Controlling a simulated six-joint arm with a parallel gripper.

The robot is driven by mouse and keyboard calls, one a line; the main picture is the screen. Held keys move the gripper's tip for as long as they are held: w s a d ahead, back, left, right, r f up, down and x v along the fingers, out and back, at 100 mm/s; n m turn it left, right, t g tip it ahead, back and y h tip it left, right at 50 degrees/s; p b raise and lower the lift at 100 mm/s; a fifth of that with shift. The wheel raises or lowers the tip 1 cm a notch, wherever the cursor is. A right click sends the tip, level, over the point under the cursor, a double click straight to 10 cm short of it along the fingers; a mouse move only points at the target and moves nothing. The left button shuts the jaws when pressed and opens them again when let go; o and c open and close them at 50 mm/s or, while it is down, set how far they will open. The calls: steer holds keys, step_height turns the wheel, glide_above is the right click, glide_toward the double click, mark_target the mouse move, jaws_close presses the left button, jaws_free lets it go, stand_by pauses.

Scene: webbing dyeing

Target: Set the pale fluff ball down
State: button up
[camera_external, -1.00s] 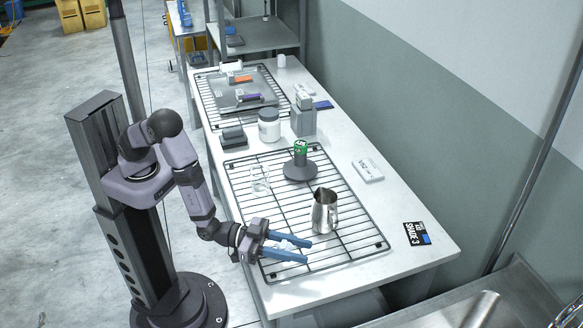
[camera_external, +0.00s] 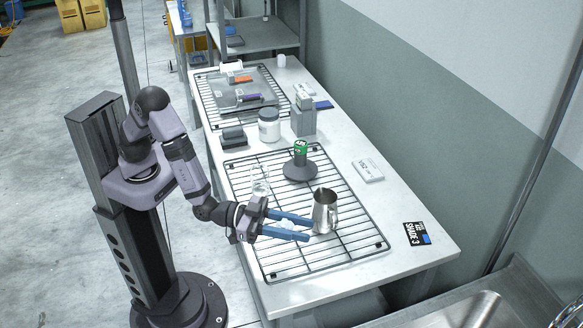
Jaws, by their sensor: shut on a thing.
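My gripper (camera_external: 309,228) has two long blue fingers and reaches in from the left over the front wire rack (camera_external: 283,275). It is shut on the pale fluff ball (camera_external: 287,225), which shows as a small whitish patch between the fingers. The fingers hide part of the ball. I cannot tell whether the ball touches the rack. The fingertips are close to the left side of the steel pitcher (camera_external: 325,212); whether they touch it is unclear.
A clear glass beaker (camera_external: 260,181) and a dark round stand with a green top (camera_external: 300,170) stand on the same rack. A white jar (camera_external: 269,125) is behind. A black shade card (camera_external: 417,234) lies at right. The rack's front part is bare.

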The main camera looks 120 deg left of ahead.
steer(key=s+a+r+n+g+y+p, duration=0.1)
steer(key=s+a+y+p, duration=0.1)
steer(key=a, duration=0.3)
steer(key=s+a+r+n+y+p, duration=0.1)
steer(key=a+n+y+p, duration=0.1)
steer(key=a, duration=0.3)
steer(key=n+g+y+p, duration=0.8)
steer(key=g+y+p, duration=0.1)
glide_above(253, 162)
steer(key=f, duration=0.2)
steer(key=shift+g, duration=0.4)
steer(key=shift+d+f+b, duration=0.1)
steer(key=shift+f+b, duration=1.35)
steer(key=shift+f, duration=1.6)
steer(key=shift+f+p, duration=0.35)
steer(key=shift+f, duration=1.55)
steer(key=shift+f, duration=0.1)
